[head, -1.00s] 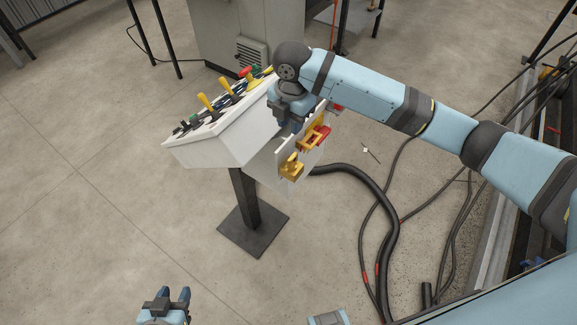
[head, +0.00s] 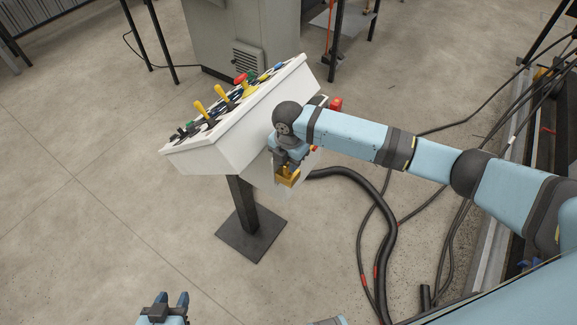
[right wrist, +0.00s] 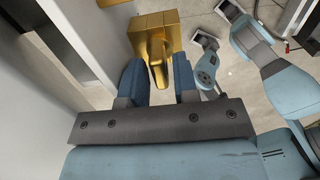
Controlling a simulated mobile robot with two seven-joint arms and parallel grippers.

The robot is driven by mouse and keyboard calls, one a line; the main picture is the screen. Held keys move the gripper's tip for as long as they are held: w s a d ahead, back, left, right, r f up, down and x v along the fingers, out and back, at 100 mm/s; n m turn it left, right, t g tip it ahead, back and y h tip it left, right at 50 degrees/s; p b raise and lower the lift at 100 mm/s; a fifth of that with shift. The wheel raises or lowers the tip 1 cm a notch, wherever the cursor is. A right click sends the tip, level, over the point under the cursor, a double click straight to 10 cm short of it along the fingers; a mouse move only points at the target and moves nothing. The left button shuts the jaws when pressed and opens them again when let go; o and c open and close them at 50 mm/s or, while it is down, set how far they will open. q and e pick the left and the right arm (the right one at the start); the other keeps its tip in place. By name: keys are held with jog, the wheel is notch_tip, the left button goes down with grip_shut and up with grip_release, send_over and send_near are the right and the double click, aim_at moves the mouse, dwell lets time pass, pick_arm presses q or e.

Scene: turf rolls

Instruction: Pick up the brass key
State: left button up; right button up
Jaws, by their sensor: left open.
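The brass key (right wrist: 158,72) shows in the right wrist view as a narrow brass-coloured piece sticking out of a brass block (right wrist: 152,30). My right gripper (right wrist: 158,64) is open, with one blue finger on each side of the key. I cannot tell whether either finger touches it. In the head view the brass piece (head: 288,179) shows at the lower side of the control stand, just under my right gripper (head: 290,165), which partly hides it. My left gripper (head: 164,306) is open and empty at the bottom edge, far from the key.
The white control stand (head: 225,152) has several coloured levers on top and a dark foot plate (head: 252,236). A red part (head: 335,104) sits on its side panel beyond my right arm. A thick black hose (head: 386,215) and cables lie on the floor to the right.

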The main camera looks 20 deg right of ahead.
jog(key=shift+f, duration=0.4)
jog(key=shift+c, duration=0.4)
grip_shut()
jog(key=shift+r, duration=0.2)
